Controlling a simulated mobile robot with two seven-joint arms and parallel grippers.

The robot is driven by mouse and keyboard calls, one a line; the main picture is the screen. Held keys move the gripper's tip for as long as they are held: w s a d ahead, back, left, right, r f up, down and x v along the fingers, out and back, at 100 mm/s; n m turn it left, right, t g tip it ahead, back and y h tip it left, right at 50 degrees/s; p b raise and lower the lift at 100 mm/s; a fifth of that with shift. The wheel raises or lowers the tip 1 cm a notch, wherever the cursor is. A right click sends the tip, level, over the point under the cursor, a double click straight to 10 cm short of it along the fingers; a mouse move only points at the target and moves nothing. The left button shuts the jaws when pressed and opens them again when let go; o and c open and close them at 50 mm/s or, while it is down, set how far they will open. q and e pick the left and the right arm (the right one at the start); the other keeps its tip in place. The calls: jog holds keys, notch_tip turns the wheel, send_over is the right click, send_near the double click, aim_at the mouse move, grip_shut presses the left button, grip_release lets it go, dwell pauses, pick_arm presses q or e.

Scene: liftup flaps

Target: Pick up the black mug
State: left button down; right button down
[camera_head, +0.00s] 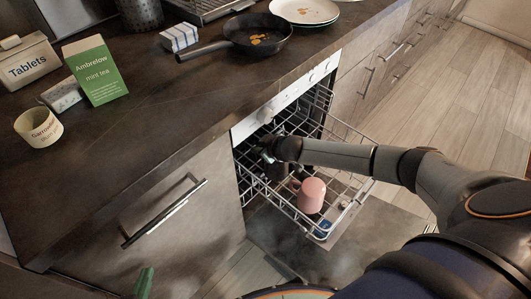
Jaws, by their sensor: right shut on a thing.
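My right gripper (266,154) reaches in from the right over the pulled-out dishwasher rack. It is shut on a dark thing just below it, which looks like the black mug (278,172). The mug is small, dark and partly hidden by the gripper and the rack wires, so its handle and the exact grip cannot be made out. It is at the rack, close to the dishwasher opening. My left gripper is not in view.
A pink mug (311,195) stands in the rack (348,190) just in front of the gripper. The open dishwasher door lies below. The counter (160,110) above holds a pan (258,34), plates (304,11), a tea box (97,72) and a white cup (38,128).

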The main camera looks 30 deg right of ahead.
jog(key=shift+s+f, duration=0.2)
